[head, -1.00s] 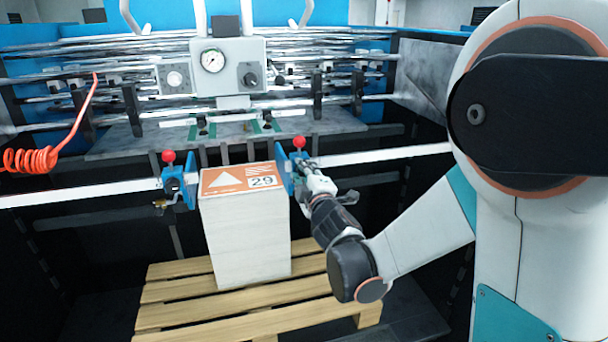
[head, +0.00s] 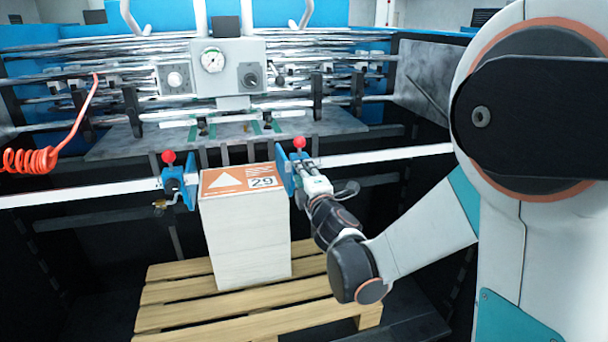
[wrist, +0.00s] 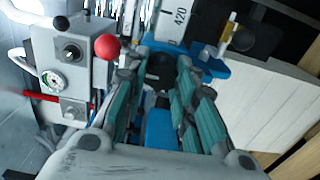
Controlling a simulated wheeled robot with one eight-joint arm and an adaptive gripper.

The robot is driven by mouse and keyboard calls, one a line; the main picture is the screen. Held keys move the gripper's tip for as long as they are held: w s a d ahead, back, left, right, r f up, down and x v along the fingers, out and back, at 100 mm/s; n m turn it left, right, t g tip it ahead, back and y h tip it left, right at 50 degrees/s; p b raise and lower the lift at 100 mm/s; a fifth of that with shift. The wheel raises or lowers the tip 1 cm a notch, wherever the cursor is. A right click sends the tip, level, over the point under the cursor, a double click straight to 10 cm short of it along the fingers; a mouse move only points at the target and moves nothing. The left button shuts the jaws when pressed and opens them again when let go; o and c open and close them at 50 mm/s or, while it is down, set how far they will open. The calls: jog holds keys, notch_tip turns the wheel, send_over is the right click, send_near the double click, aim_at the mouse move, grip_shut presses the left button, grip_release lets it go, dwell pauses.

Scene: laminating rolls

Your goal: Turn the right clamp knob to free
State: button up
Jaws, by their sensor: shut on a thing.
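The right clamp (head: 285,172), a blue block with a red ball (head: 299,142) on top, sits on the white rail beside the paper stack. My gripper (head: 301,168) reaches it from the front right. In the wrist view the gripper's green-padded fingers (wrist: 162,88) are closed around a dark knob (wrist: 159,66) on the blue clamp body (wrist: 210,66). The fingers hide much of the knob, and I cannot read its turn position. The red ball also shows beside the fingers in the wrist view (wrist: 107,47).
The paper stack (head: 243,235) with an orange label marked 29 stands on a wooden pallet (head: 160,292), close left of the right clamp. The left clamp (head: 178,187) is on its far side. A gauge panel (head: 228,66) and metal rollers are behind. An orange coiled hose (head: 30,159) hangs at left.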

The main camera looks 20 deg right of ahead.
jog(key=o, duration=1.1)
jog(key=shift+c, duration=0.2)
jog(key=shift+s, duration=0.15)
jog(key=s, duration=1.2)
jog(key=s+d+f+m+g+h, duration=0.25)
jog(key=s+d+m+g, duration=0.25)
jog(key=s+m, duration=0.5)
jog(key=s+a+f+m+g+y, duration=0.1)
jog(key=s+a+f+m+g, duration=0.1)
jog(key=s, duration=0.4)
jog(key=s+a+f+m+g+y, duration=0.1)
jog(key=s+a+m+g, duration=0.1)
jog(key=s+m+g, duration=0.2)
jog(key=shift+s+a+f+m, duration=0.35)
jog(key=shift+s+a+m, duration=0.05)
jog(key=shift+s+m, duration=0.65)
